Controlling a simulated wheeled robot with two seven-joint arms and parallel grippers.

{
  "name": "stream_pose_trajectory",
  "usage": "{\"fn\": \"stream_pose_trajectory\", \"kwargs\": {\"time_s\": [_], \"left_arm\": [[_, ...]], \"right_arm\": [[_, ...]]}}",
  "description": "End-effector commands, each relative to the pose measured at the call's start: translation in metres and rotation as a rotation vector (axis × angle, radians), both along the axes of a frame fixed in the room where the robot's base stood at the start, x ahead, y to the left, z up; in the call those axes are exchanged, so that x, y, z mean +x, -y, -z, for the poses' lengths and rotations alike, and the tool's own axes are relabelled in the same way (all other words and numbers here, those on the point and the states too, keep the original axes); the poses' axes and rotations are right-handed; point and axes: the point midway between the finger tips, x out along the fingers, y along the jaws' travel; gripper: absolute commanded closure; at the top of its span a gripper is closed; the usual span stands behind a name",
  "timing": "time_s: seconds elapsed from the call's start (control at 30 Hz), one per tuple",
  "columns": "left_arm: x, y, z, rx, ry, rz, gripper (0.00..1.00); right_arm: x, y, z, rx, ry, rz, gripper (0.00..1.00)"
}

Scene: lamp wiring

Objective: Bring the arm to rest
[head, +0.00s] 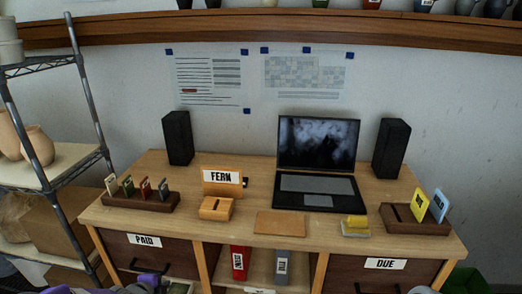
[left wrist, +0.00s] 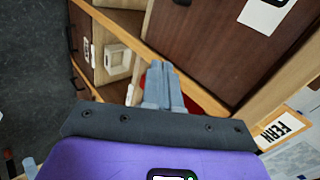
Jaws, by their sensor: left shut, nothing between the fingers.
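My left gripper (left wrist: 162,88) shows in the left wrist view with its two pale grey fingers together and nothing between them. Its dark mount and purple wrist fill the lower part of that view. In the head view only a little of my left arm shows at the bottom left edge, in front of the desk's PAID drawer (head: 145,254). The fingers appear clear of the desk (head: 160,167). My right gripper cannot be made out.
The desk holds a laptop (head: 318,143), two speakers (head: 178,138), card racks (head: 153,202), a FERN sign (head: 221,177) and a wooden block (head: 216,208). A DUE drawer (head: 345,272) is at right. A metal shelf (head: 66,170) stands at left.

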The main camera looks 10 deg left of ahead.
Motion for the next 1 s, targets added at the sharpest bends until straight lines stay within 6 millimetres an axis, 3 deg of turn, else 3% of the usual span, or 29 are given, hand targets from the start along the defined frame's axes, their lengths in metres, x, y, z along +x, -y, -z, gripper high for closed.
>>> {"fn": "stream_pose_trajectory", "kwargs": {"time_s": [0.17, 0.27, 0.4, 0.5, 0.6, 0.7, 1.0], "left_arm": [[-0.02, 0.083, 0.077, -0.408, -0.196, -0.245, 1.0], [-0.05, 0.138, 0.123, -0.651, -0.374, -0.484, 1.0], [-0.11, 0.203, 0.175, -0.872, -0.631, -0.874, 1.0], [-0.152, 0.233, 0.199, -0.934, -0.766, -1.138, 1.0], [-0.185, 0.251, 0.212, -0.948, -0.845, -1.339, 1.0], [-0.203, 0.259, 0.218, -0.946, -0.881, -1.461, 1.0], [-0.209, 0.261, 0.22, -0.946, -0.888, -1.508, 1.0]], "right_arm": [[0.0, 0.0, 0.0, 0.0, 0.0, 0.0, 0.58], [0.0, 0.0, 0.0, 0.0, 0.0, 0.0, 0.58], [0.0, 0.0, 0.0, 0.0, 0.0, 0.0, 0.58], [0.0, 0.0, 0.0, 0.0, 0.0, 0.0, 0.58], [0.0, 0.0, 0.0, 0.0, 0.0, 0.0, 0.58], [0.0, 0.0, 0.0, 0.0, 0.0, 0.0, 0.58], [0.0, 0.0, 0.0, 0.0, 0.0, 0.0, 0.58]]}}
